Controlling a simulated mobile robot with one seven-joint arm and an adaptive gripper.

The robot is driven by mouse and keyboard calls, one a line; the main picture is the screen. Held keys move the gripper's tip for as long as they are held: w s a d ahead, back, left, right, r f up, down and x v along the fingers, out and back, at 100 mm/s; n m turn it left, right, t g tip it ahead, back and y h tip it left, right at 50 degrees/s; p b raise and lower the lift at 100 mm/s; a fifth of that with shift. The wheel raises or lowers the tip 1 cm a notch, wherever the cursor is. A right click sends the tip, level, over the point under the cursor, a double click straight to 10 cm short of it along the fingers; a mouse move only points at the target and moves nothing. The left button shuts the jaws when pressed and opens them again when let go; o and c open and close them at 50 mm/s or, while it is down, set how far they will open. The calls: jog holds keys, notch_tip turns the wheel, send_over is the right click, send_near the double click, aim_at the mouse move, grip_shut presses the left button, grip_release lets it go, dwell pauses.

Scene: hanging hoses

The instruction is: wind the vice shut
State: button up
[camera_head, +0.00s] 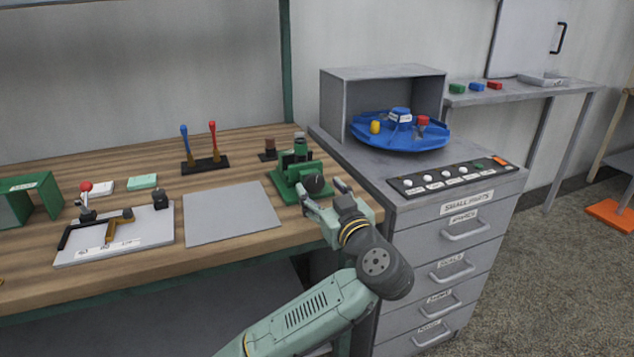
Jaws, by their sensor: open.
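The green vice (296,170) stands near the right end of the wooden workbench. A dark round part (314,184) is on its near side, and the front of the vice is partly hidden behind my gripper. I cannot tell how far apart the vice jaws are. My gripper (324,194) is open at the near side of the vice, with its fingers on either side of the dark round part. I cannot tell whether the fingers touch it.
A grey mat (232,212) lies left of the vice. A rack with blue and red screwdrivers (205,164) stands behind it. The grey drawer cabinet (455,240) stands close on the right, with a blue turntable (400,137) and a button panel (450,177) on top.

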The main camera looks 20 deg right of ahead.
aim_at(314, 183)
jog(key=shift+w, duration=1.3)
jog(key=shift+c, duration=0.2)
jog(key=c, duration=1.1)
